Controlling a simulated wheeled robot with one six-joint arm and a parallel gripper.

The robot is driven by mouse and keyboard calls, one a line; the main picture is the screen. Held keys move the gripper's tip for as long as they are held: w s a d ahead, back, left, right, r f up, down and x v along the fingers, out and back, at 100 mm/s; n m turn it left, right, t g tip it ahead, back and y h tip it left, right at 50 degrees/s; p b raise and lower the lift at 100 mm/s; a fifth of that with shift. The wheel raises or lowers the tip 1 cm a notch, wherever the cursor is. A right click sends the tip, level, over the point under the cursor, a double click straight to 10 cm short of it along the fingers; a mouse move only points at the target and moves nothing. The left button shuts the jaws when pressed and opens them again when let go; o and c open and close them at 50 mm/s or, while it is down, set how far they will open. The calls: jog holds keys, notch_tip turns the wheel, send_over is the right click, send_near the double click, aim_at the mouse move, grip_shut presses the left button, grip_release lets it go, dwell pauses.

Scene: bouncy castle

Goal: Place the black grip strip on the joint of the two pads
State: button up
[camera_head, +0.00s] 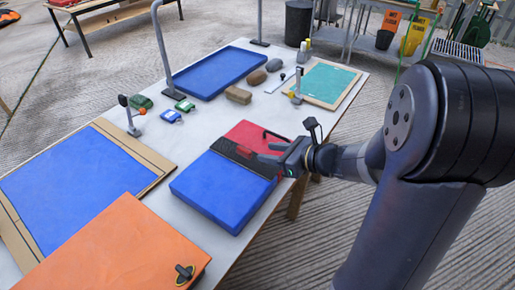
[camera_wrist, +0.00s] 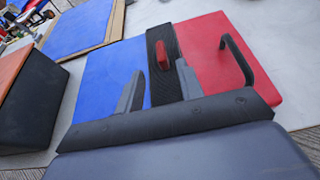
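The black grip strip (camera_head: 243,163) lies flat across the line where the blue pad (camera_head: 220,190) meets the red pad (camera_head: 246,133). In the wrist view the strip (camera_wrist: 156,85) runs between the blue pad (camera_wrist: 108,70) and the red pad (camera_wrist: 212,45). A red grip (camera_wrist: 162,55) stands on the strip. My gripper (camera_head: 262,158) is low over the strip from the right. In the wrist view its fingers (camera_wrist: 160,72) are spread apart, the right one close to the red grip; I cannot tell whether they touch. The strip's near end is hidden behind my gripper.
A black curved handle (camera_wrist: 238,60) rises from the red pad, close to my gripper's right side. An orange box (camera_head: 120,245) stands at the table's near left, beside a blue framed board (camera_head: 75,175). A blue tray (camera_head: 220,72) and brown stones (camera_head: 238,95) lie farther back.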

jog(key=shift+v, duration=0.95)
